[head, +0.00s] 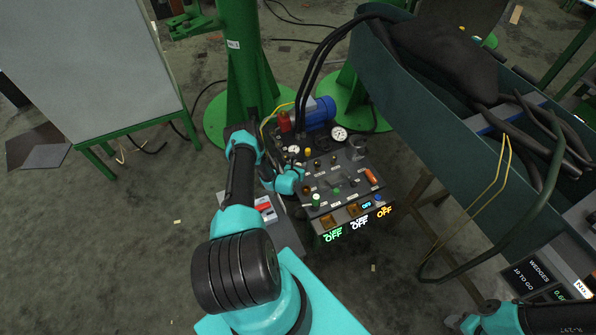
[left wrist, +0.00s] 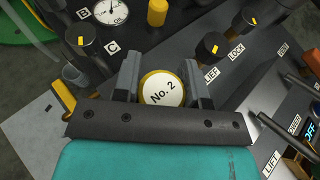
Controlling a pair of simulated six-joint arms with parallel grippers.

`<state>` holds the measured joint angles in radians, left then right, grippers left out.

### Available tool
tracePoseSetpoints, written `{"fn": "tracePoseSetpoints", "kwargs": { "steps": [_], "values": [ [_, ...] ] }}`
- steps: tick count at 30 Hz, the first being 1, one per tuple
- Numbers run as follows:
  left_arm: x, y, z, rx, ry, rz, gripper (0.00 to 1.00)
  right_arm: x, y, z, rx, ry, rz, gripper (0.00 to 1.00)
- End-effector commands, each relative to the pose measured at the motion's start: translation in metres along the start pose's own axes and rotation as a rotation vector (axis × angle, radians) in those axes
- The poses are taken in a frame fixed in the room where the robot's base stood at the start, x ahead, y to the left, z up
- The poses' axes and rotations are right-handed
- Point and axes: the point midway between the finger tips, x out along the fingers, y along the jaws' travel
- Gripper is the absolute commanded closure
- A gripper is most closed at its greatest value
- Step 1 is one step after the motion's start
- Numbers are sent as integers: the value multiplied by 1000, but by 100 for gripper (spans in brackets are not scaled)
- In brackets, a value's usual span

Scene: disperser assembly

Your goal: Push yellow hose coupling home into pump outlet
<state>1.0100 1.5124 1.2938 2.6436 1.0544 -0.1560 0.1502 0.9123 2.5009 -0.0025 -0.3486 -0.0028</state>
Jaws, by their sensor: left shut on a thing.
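My left gripper (head: 299,172) reaches over the left part of the control panel. In the left wrist view its two grey fingers (left wrist: 160,72) are shut on a round yellow-rimmed piece with a white "No. 2" face (left wrist: 162,90), which I take to be the yellow hose coupling. The piece sits between the fingers, close to the panel. The pump outlet cannot be made out, and whether the coupling is seated cannot be seen. Part of my right arm shows at the lower right in the head view, with a dark end (head: 457,322) too unclear to read.
The dark control panel (head: 335,190) carries knobs, levers and lit OFF displays. A pressure gauge (head: 339,134) and a blue motor (head: 320,113) stand behind it. A teal trough (head: 420,95) with black hoses lies to the right. A green column (head: 240,60) rises behind.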

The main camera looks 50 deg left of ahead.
Motion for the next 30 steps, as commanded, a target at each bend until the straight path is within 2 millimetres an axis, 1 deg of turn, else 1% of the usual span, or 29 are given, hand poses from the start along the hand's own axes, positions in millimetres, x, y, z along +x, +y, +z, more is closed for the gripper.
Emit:
{"fn": "tracePoseSetpoints", "kwargs": {
  "steps": [5,11,21,24,30],
  "values": [
    [-1,0,3,1,-2,0,100,0,0,0,0,0,0,57],
    [-6,0,18,0,-1,0,100,0,0,0,0,0,0,57],
    [-26,1,67,1,-2,0,100,0,0,0,0,0,0,57],
    [-32,1,79,1,-2,0,100,0,0,0,0,0,0,57],
    [-38,0,92,0,-1,1,100,0,0,0,0,0,0,57]
  ]
}}
